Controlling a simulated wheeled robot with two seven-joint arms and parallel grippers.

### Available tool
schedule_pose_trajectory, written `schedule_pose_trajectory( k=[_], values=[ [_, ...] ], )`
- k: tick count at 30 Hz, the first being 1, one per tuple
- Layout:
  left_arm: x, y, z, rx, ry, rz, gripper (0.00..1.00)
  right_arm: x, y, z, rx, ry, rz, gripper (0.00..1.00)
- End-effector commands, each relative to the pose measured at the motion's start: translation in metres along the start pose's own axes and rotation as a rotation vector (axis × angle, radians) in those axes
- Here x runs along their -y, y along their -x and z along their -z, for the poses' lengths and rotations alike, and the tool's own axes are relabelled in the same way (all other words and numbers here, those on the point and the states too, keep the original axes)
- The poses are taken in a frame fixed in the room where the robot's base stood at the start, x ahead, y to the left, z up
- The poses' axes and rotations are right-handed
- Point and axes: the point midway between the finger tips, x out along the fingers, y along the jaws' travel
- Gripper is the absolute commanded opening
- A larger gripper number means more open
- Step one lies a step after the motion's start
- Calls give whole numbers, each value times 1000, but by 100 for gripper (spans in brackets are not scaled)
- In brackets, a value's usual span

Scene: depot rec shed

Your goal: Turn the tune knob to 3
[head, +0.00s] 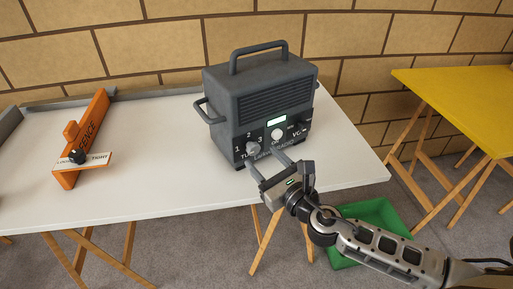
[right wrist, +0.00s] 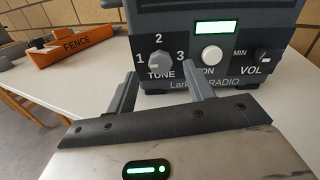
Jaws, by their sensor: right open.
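The dark grey radio (head: 258,85) stands on the white table, its front panel facing me. Its tune knob (head: 252,148) is a grey knob at the panel's lower left. In the right wrist view the tune knob (right wrist: 160,60) has 1 at its left, 2 above and 3 at its right. I cannot tell surely which number it points to. My right gripper (head: 264,161) is open in front of the panel. In the wrist view its fingertips (right wrist: 159,70) lie left and right of the knob, seemingly short of it. My left gripper is out of view.
A white round button (right wrist: 211,54) and a volume knob (right wrist: 264,55) sit right of the tune knob. An orange fence piece (head: 86,135) lies left on the white table (head: 170,190). A green bin (head: 375,215) is on the floor; a yellow table (head: 465,95) stands right.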

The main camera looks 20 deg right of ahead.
Motion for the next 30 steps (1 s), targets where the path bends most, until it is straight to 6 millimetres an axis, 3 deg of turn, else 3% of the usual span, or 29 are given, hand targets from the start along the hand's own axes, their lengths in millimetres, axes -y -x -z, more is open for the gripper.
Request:
schedule_pose_trajectory(
  k=[3,7,19,20,24,30],
  values=[
    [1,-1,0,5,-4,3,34,0,-21,-1,1,-2,2,52],
    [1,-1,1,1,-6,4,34,0,-35,0,1,-2,1,52],
    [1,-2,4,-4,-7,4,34,0,-42,1,-1,-2,0,52],
    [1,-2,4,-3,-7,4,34,0,-42,1,-1,-2,0,47],
    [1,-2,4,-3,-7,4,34,0,-41,1,-1,-2,0,8],
    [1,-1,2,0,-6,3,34,0,-41,1,-1,-6,0,8]
  ],
)
